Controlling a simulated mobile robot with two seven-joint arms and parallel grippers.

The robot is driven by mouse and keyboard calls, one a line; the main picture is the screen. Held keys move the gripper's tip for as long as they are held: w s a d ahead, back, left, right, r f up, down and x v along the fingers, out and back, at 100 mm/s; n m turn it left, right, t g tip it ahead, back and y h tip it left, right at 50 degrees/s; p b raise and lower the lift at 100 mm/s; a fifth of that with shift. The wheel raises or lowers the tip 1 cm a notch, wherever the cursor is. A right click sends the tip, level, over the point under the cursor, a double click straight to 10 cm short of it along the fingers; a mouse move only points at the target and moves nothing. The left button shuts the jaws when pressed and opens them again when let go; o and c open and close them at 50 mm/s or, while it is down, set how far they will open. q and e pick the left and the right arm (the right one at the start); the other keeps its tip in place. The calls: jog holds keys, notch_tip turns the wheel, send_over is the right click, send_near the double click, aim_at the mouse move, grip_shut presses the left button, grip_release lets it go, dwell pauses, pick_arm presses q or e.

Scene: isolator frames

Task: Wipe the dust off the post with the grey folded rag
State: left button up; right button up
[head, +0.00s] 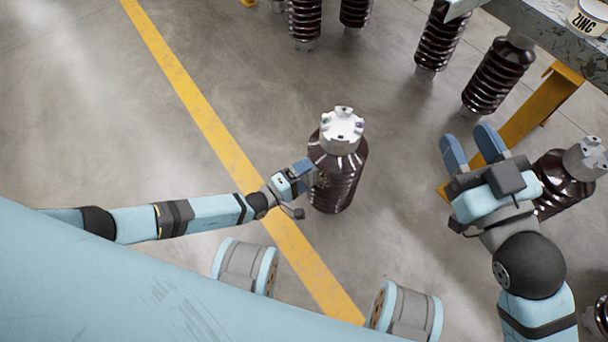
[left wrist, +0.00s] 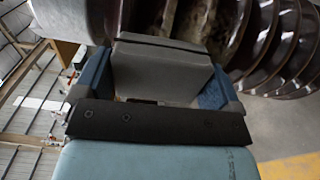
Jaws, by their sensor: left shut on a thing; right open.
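The post (head: 343,178) is a brown, glossy ribbed insulator with a pale metal cap (head: 342,130), upright on the floor in the middle of the head view. My left gripper (head: 308,172) is at its left side. In the left wrist view the gripper is shut on the grey folded rag (left wrist: 165,68), a thick grey block between blue fingers. The ribbed post (left wrist: 271,35) is just beyond the rag, with a dull tan dust patch (left wrist: 206,22) on it. I cannot tell whether the rag touches it. My right gripper (head: 472,149) is open and empty, right of the post.
Another brown insulator (head: 566,180) stands right, beside my right arm. A yellow floor line (head: 190,85) runs left of the post; floor there is clear.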

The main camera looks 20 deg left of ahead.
aim_at(304, 182)
pick_arm(q)
notch_tip(304, 182, up, 3)
jog(key=shift+w+d+r+p, duration=0.1)
jog(key=shift+r+p, duration=0.05)
jog(key=shift+p, duration=0.7)
notch_tip(304, 182, down, 7)
jog(key=b, duration=0.7)
jog(key=shift+f, duration=0.2)
jog(key=shift+r+p, duration=0.15)
jog(key=shift+p, duration=1.05)
jog(key=shift+r+p, duration=1.2)
jog(key=shift+r, duration=0.65)
jog(key=shift+r+p, duration=1.2)
jog(key=shift+r, duration=0.5)
jog(key=f+b, duration=0.4)
jog(key=shift+s, duration=0.2)
